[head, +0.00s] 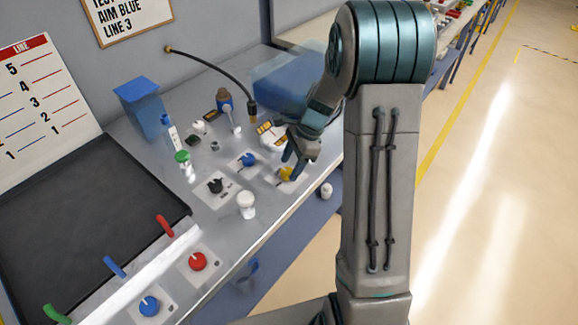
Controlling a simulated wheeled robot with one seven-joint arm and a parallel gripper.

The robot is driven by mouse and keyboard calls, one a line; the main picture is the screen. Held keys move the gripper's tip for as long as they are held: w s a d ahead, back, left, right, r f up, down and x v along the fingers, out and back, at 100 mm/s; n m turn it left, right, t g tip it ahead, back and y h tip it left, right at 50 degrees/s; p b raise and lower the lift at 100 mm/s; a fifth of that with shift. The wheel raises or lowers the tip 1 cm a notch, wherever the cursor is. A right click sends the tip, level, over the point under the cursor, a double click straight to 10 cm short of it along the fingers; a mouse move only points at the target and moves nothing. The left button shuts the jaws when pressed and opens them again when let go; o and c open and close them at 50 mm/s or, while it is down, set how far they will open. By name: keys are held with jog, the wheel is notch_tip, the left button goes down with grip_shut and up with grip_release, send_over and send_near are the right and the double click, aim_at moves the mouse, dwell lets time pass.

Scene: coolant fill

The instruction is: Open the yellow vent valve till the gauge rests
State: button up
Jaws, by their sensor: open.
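The yellow vent valve (285,174) is a small yellow knob on a pale plate near the front edge of the bench. My gripper (293,164) reaches down to it from above and behind. The jaws are open, with the fingertips at or just above the knob. I cannot tell whether they touch it, and the fingers hide part of it. I cannot make out a gauge or its needle in this view.
A blue knob (248,160) and a black knob (215,186) sit on plates to the left. A white jar (246,204) and a green-capped bottle (184,164) stand nearby. A black hose (215,66) arches over the back. Red (198,262) and blue (149,306) knobs are at the front.

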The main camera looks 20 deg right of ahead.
jog(key=shift+x, duration=0.9)
jog(key=c, duration=1)
